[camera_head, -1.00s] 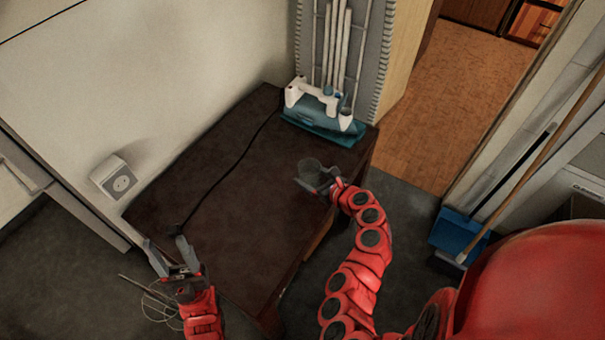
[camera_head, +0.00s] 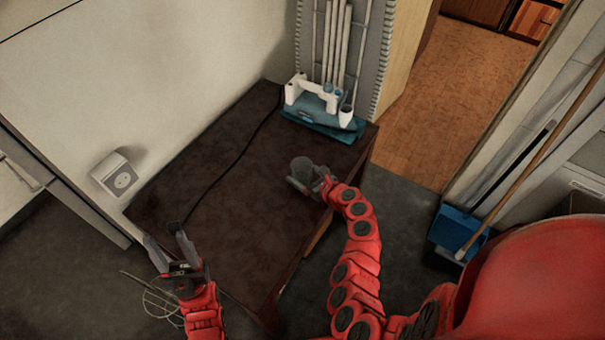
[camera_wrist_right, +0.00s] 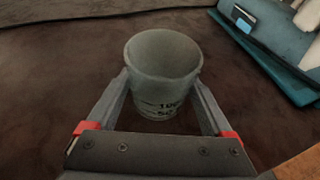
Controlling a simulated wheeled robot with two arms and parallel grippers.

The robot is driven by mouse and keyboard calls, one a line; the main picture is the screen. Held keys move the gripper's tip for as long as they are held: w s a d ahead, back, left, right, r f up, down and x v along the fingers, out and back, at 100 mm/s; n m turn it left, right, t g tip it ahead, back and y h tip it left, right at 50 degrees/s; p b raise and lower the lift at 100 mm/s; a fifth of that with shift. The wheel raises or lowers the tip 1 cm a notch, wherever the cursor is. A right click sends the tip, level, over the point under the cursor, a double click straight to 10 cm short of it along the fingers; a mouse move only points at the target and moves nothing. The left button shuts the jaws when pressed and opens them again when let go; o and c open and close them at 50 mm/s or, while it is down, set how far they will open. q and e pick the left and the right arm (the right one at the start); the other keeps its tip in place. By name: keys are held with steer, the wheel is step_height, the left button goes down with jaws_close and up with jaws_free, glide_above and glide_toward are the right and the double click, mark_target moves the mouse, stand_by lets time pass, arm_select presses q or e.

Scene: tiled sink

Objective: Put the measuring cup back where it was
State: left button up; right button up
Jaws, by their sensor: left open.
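The measuring cup (camera_head: 301,168) is a small translucent grey cup, and in the right wrist view (camera_wrist_right: 163,72) it is upright with printed marks on its side. My right gripper (camera_head: 305,183) is around the cup above the right part of the dark brown table, with a finger against each side. I cannot tell whether the cup's base touches the table. My left gripper (camera_head: 165,250) is open and empty near the table's front left edge.
The dark brown table (camera_head: 215,170) is mostly bare, with a thin black cable across it. A white and teal appliance (camera_head: 320,105) stands at its back right corner. A wall socket (camera_head: 117,177) is at left. A blue dustpan (camera_head: 455,230) and broom are at right.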

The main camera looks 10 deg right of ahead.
steer(key=shift+o, duration=0.7)
steer(key=shift+r, duration=0.15)
steer(key=shift+s+d+r, duration=0.1)
steer(key=shift+s+d, duration=0.1)
steer(key=shift+s, duration=0.3)
steer(key=b+v, duration=0.1)
steer(key=v, duration=0.8)
steer(key=shift+s+d+r, duration=0.15)
steer(key=shift+d, duration=0.05)
steer(key=shift+s+d+r, duration=0.25)
steer(key=shift+s+r, duration=0.05)
steer(key=shift+s, duration=0.3)
